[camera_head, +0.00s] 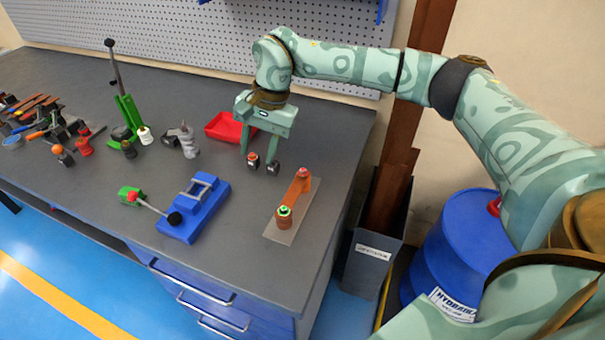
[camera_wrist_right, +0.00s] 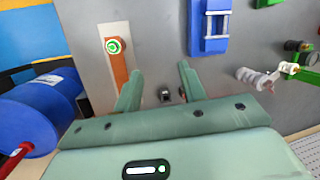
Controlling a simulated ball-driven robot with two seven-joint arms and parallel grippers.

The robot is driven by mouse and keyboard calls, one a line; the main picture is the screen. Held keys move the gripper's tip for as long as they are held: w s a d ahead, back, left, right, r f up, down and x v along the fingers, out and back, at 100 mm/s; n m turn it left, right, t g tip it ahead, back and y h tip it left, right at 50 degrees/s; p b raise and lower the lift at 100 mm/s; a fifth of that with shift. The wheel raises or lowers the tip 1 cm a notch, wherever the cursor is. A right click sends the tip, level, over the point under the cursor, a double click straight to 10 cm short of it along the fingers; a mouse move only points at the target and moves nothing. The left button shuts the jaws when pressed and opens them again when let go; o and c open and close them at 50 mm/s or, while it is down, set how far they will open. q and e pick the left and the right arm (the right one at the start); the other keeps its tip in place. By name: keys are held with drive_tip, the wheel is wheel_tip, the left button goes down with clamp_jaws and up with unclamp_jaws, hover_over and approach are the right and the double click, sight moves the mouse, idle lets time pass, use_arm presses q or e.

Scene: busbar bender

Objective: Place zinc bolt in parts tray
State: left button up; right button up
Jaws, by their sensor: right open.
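My right gripper (camera_head: 259,155) is open and points down over the bench; its two green fingers (camera_wrist_right: 160,82) also show in the right wrist view. A small dark grey bolt-like piece (camera_head: 273,168), probably the zinc bolt, stands by the fingertips; in the wrist view it (camera_wrist_right: 165,95) lies between the fingers. A second small piece with an orange-red top (camera_head: 253,160) is beside it, near the other finger. I cannot tell whether a finger touches either piece. The red parts tray (camera_head: 219,131) is just left of the gripper and looks empty. My left gripper is not in view.
A copper bar (camera_head: 294,197) on a grey plate lies right of the gripper. A blue tool (camera_head: 188,222), a grey fitting (camera_head: 188,146) and a green lever tool (camera_head: 130,115) stand to the left. A bin (camera_head: 366,250) and blue drum (camera_head: 455,245) are beyond the bench's right edge.

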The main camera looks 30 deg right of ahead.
drive_tip(key=d+r+h, duration=0.3)
drive_tip(key=d+r, duration=0.2)
drive_tip(key=d, duration=0.6)
drive_tip(key=b, duration=0.3)
hover_over(303, 170)
drive_tip(key=shift+m, duration=0.3)
drive_tip(key=f, duration=1)
drive_tip(key=shift+w+f, duration=0.2)
drive_tip(key=shift+w, duration=0.1)
drive_tip(key=f, duration=0.1)
drive_tip(key=f+b, duration=0.1)
drive_tip(key=f, duration=0.3)
drive_tip(key=shift+s+f+b, duration=0.1)
drive_tip(key=shift+s+b, duration=0.2)
drive_tip(key=shift+s, duration=0.05)
drive_tip(key=shift+w+f, duration=0.1)
drive_tip(key=shift+f, duration=0.25)
drive_tip(key=shift+r, duration=0.1)
clamp_jaws()
